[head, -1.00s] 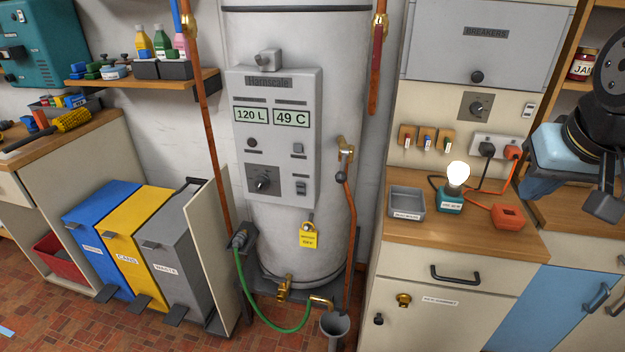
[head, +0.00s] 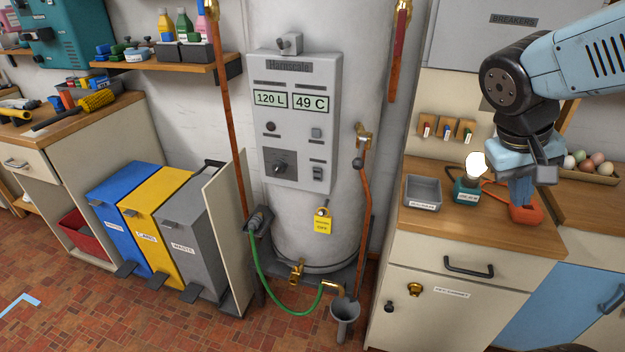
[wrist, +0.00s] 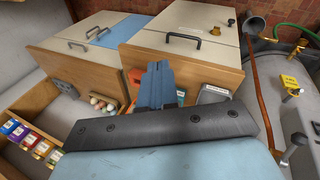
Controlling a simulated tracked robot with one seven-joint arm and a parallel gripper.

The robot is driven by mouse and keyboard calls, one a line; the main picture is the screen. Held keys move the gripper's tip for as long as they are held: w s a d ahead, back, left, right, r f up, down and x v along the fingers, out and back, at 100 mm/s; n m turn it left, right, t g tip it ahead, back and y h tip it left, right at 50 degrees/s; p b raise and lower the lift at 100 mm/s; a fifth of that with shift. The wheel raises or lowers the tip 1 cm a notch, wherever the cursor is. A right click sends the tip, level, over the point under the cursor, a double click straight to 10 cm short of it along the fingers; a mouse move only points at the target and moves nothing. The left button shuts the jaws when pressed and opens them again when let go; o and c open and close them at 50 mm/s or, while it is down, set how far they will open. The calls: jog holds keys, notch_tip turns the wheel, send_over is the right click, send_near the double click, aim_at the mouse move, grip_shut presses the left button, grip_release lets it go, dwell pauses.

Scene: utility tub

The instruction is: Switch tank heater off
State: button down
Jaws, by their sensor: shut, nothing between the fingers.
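The tank heater (head: 260,215) is a tall pale cylinder in the middle of the head view. Its grey control panel (head: 318,100) shows "120 L" and "49 C". A dark rotary knob (head: 281,168) sits low on the panel, with a switch (head: 318,173) to its right and a small square button (head: 316,132) above that. A yellow tag (head: 323,224) hangs below the panel. My gripper (head: 521,192) is shut and empty, pointing down over the right-hand counter, well right of the panel. Its blue fingers (wrist: 158,82) also show in the wrist view.
The counter (head: 470,228) holds a grey tray (head: 422,193), a lit bulb (head: 476,162) and an orange box (head: 526,214) beneath my gripper. Copper pipes (head: 363,215) flank the tank. Bins (head: 205,225) stand left. Open tiled floor lies in front.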

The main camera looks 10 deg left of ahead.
aim_at(316, 172)
jog(key=w+a+f+n+t+h, duration=0.35)
jog(key=w+a, duration=0.25)
jog(key=a, duration=0.2)
jog(key=w+a+f+n+t+h, duration=0.3)
jog(key=w+a+f+t+h, duration=0.15)
jog(key=w+a, duration=0.2)
jog(key=s+a+f+n+t+y, duration=0.1)
jog(key=a+f+n+t+y, duration=0.2)
jog(key=a, duration=0.5)
jog(key=s+a+f+n+t+y, duration=0.2)
jog(key=a+f+n+t+y, duration=0.1)
jog(key=a, duration=0.6)
jog(key=s+a+f+n+t+y, duration=0.2)
jog(key=a+f+n+t+y, duration=0.1)
jog(key=a, duration=0.5)
notch_tip(316, 172, down, 4)
jog(key=shift+s+a+r+t+y, duration=0.15)
jog(key=shift+a+t+y, duration=0.3)
jog(key=shift+y, duration=0.55)
jog(key=shift+d, duration=0.1)
jog(key=w, duration=0.4)
jog(key=w+r, duration=0.1)
jog(key=w, duration=0.4)
jog(key=w+d, duration=0.1)
jog(key=w, duration=0.4)
jog(key=shift+r, duration=0.3)
jog(key=shift+s, duration=0.1)
jog(key=shift+a, duration=0.15)
